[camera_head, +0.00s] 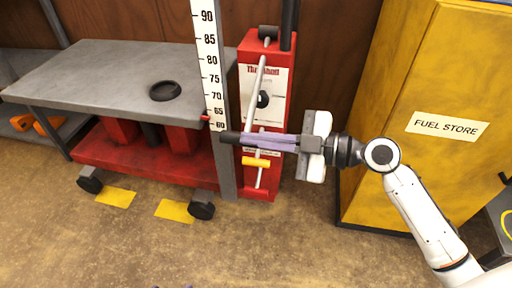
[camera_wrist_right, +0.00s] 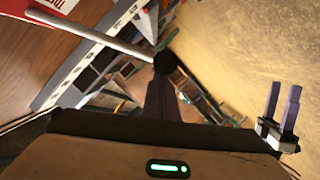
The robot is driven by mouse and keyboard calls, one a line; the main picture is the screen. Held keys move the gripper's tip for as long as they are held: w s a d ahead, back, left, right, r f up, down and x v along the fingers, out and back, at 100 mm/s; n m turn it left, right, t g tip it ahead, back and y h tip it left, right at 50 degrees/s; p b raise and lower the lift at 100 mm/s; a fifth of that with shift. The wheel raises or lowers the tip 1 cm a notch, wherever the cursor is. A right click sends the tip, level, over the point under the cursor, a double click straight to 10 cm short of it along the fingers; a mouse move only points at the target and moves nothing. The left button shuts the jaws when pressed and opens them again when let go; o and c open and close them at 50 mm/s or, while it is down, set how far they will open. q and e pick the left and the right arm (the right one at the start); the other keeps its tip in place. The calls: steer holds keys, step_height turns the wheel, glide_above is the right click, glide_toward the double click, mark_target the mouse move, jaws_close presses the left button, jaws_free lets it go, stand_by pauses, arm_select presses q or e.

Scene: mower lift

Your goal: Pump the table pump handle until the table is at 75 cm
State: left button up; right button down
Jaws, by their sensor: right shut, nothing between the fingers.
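The lift table has a grey top (camera_head: 112,62) over a red base. The white scale (camera_head: 209,60) beside it has a small red pointer (camera_head: 206,118) between 60 and 65. The red pump unit (camera_head: 284,110) carries a pale pump handle rod (camera_head: 256,88) with a black grip (camera_head: 230,138) at its lower end. My right gripper (camera_head: 243,139) is shut and points left, its tips at the grip; contact is unclear. In the right wrist view the rod (camera_wrist_right: 90,30) meets the black grip end (camera_wrist_right: 164,62) just beyond the fingers. My left gripper (camera_wrist_right: 281,110) is open there, away from the handle.
A black ring-shaped dish (camera_head: 165,91) lies on the table top. A yellow crossbar (camera_head: 256,162) sits low on the pump unit, under my right fingers. A yellow fuel store cabinet (camera_head: 425,90) stands to the right. The floor in front (camera_head: 270,240) is clear.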

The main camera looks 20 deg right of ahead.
steer(key=shift+w+d+f+b, duration=0.1)
steer(key=shift+d+f+b, duration=0.15)
steer(key=shift+f, duration=0.5)
steer(key=shift+a, duration=0.1)
steer(key=s+d+r+p, duration=0.1)
steer(key=s+d+r, duration=0.5)
steer(key=s, duration=0.2)
steer(key=shift+s+d+r, duration=0.15)
steer(key=shift+s+r, duration=0.05)
steer(key=shift+r, duration=0.05)
stand_by(0.4)
